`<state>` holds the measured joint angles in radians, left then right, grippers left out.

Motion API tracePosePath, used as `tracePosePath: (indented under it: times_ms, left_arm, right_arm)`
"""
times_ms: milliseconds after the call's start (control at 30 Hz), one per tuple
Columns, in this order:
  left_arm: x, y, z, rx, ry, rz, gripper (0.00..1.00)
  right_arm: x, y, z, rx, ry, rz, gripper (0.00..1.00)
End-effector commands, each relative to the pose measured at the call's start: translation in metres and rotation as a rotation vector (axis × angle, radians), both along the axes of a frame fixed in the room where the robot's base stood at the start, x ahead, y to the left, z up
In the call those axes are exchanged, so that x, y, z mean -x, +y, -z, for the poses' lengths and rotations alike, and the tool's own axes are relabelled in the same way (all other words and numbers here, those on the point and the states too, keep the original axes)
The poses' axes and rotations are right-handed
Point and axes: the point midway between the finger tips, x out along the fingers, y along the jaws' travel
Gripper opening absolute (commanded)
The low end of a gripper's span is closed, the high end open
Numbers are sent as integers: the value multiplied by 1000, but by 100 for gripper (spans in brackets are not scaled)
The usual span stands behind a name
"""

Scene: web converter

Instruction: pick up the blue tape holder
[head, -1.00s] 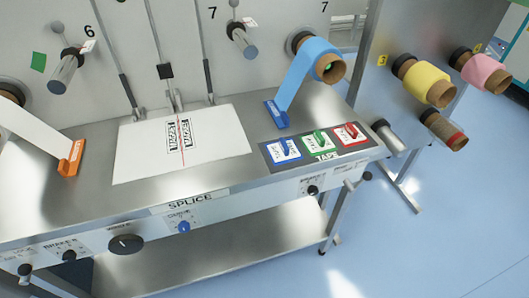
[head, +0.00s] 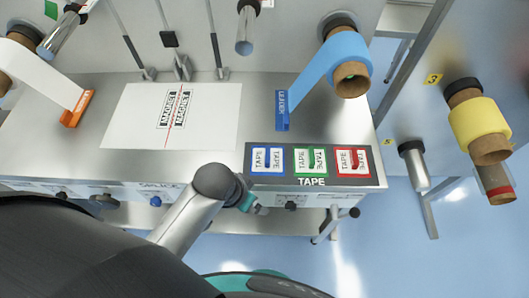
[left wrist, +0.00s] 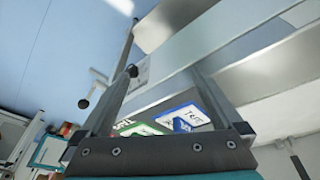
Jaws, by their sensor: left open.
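The blue tape holder (head: 267,160) is a blue-framed piece marked TAPE, at the left end of a dark TAPE panel (head: 312,182) on the table's front edge. In the left wrist view the blue holder (left wrist: 183,117) shows between the fingers, partly covered by the right finger. My left gripper (left wrist: 160,76) is open and empty. In the head view it shows small and partly hidden by its own arm, just below the panel's left end and apart from the holder. My right gripper is in neither current view.
A green tape holder (head: 310,160) and a red one (head: 352,160) sit beside the blue one. A blue LEADER bar (head: 282,110) stands behind, with a blue web roll (head: 347,62) above it. A white sheet (head: 135,115) lies to the left. Levers and knobs line the front.

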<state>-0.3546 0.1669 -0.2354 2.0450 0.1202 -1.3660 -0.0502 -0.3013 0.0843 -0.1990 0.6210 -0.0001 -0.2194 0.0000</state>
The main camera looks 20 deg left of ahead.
Motion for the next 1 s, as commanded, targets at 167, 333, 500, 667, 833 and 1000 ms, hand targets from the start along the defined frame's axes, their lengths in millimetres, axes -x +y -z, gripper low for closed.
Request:
tracePosePath:
  times_ms: [167, 333, 500, 667, 833, 1000]
  left_arm:
    - [-7, -12, -56, 18, -30, 72, 100]
    - [-23, -36, -92, 33, -44, 240, 100]
    - [-42, -53, -100, 26, -36, 396, 100]
    - [-63, -61, -111, -14, -13, 572, 100]
    - [-88, -54, -127, -96, 42, 760, 100]
    - [-109, -33, -146, -182, 112, 879, 100]
  right_arm:
    - [7, 11, -10, -13, 11, 2, 50]
    - [6, 10, -14, -14, 9, 2, 50]
    - [2, 7, -14, -9, 5, 0, 50]
    - [0, 4, -15, -5, 2, 0, 50]
    - [0, 3, -16, -3, 1, 0, 50]
    - [-1, 3, -17, -3, 0, 0, 50]
